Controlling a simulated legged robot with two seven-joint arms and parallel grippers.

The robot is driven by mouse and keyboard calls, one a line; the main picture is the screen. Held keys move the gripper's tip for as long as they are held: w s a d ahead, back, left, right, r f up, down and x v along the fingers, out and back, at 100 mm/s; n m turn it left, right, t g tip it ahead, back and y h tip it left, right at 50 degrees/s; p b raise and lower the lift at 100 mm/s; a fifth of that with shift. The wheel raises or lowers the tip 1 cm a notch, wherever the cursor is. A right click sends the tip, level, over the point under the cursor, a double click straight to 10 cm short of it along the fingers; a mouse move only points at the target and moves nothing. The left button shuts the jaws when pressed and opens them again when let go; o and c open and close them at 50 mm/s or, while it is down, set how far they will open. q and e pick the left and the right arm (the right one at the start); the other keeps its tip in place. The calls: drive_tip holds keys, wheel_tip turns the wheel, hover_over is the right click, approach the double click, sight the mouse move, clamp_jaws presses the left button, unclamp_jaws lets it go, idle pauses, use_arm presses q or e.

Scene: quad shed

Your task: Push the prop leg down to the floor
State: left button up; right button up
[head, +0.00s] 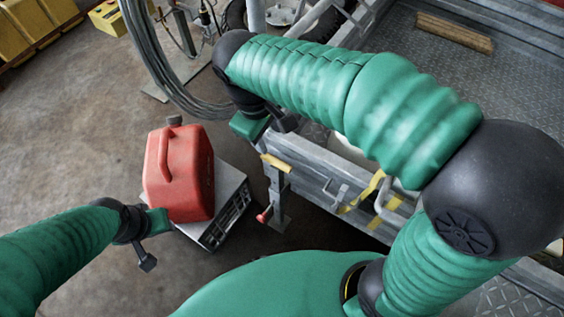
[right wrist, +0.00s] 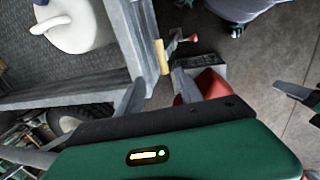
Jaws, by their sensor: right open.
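The prop leg (head: 277,188) is a grey metal post with a yellow grip at its top and a red knob low on its side. It stands upright beside the corner of a grey trailer (head: 325,172). The prop leg also shows past the fingertips in the right wrist view (right wrist: 178,45). My right gripper (head: 268,125) is open and empty, above and slightly left of the yellow grip. Its fingers show spread in the right wrist view (right wrist: 158,92). My left gripper (head: 153,243) looks open and empty beside the red can. Whether the leg's foot touches the floor is hard to tell.
A red fuel can (head: 180,175) stands on a grey box (head: 232,198) left of the leg. A coiled grey hose (head: 160,75) is behind. Yellow straps (head: 362,194) hang on the trailer side. Open concrete floor lies at left.

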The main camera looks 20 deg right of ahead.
drive_tip(key=b, duration=0.3)
approach(276, 161)
drive_tip(key=f, duration=0.2)
drive_tip(key=f+b, duration=0.1)
drive_tip(key=f, duration=0.1)
drive_tip(key=d+f+b, duration=0.1)
drive_tip(key=f, duration=0.1)
drive_tip(key=w+f, duration=0.1)
drive_tip(key=f, duration=0.1)
drive_tip(key=shift+d+f+b, duration=0.2)
drive_tip(key=shift+d+b, duration=0.2)
drive_tip(key=shift+w+f, duration=0.1)
drive_tip(key=shift+f, duration=0.15)
use_arm(q)
drive_tip(key=s+x, duration=0.1)
drive_tip(key=x, duration=0.5)
drive_tip(key=shift+s+a+f, duration=0.15)
drive_tip(key=shift+a+f, duration=0.3)
drive_tip(key=shift+f, duration=0.05)
use_arm(e)
drive_tip(key=shift+a, duration=0.3)
drive_tip(key=shift+d, duration=0.15)
drive_tip(key=c, duration=0.6)
use_arm(q)
drive_tip(key=shift+d, duration=0.15)
use_arm(e)
clamp_jaws()
drive_tip(key=shift+w, duration=0.1)
